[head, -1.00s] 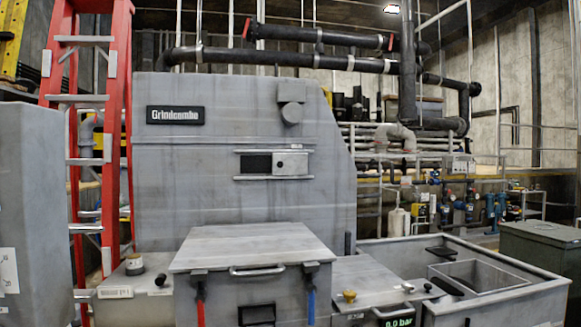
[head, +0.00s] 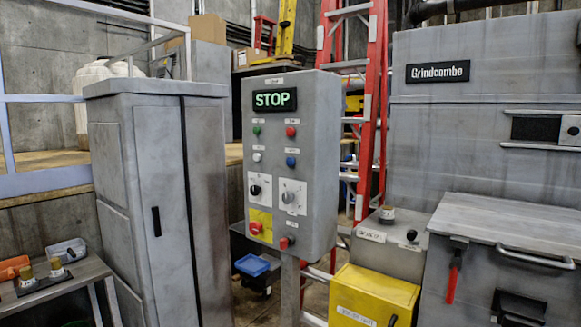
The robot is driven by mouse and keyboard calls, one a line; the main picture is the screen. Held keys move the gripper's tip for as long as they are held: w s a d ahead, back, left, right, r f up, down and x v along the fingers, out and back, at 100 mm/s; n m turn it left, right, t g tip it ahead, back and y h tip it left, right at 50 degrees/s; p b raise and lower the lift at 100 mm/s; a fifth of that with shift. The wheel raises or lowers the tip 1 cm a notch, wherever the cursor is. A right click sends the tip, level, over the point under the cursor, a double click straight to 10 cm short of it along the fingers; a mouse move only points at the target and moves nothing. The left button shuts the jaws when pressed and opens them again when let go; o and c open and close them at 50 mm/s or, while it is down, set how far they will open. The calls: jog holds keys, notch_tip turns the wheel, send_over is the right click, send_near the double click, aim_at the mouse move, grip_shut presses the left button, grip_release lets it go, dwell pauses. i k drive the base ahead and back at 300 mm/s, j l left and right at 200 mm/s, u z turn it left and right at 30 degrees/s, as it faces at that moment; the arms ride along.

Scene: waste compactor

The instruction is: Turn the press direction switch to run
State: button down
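A grey control panel (head: 292,160) on a post stands at the centre of the head view, its display (head: 274,99) reading "STOP" in green. Below the display are small green, red, white and blue buttons. Lower down are two rotary switches on white plates, one with a black knob (head: 255,190) and one with a grey knob (head: 289,197). Their labels are too small to read, so I cannot tell which is the press direction switch. Under them are a red button (head: 256,228) on a yellow plate and a red and dark knob (head: 287,242). My gripper is not in view.
A tall grey cabinet (head: 165,190) stands left of the panel. A yellow box (head: 372,297) stands low at its right, before the grey Grindcombe machine (head: 480,150). A red ladder (head: 372,110) is behind. A bench (head: 60,285) with small parts is at lower left.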

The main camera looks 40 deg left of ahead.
aim_at(255, 190)
jog(key=u, duration=1.4)
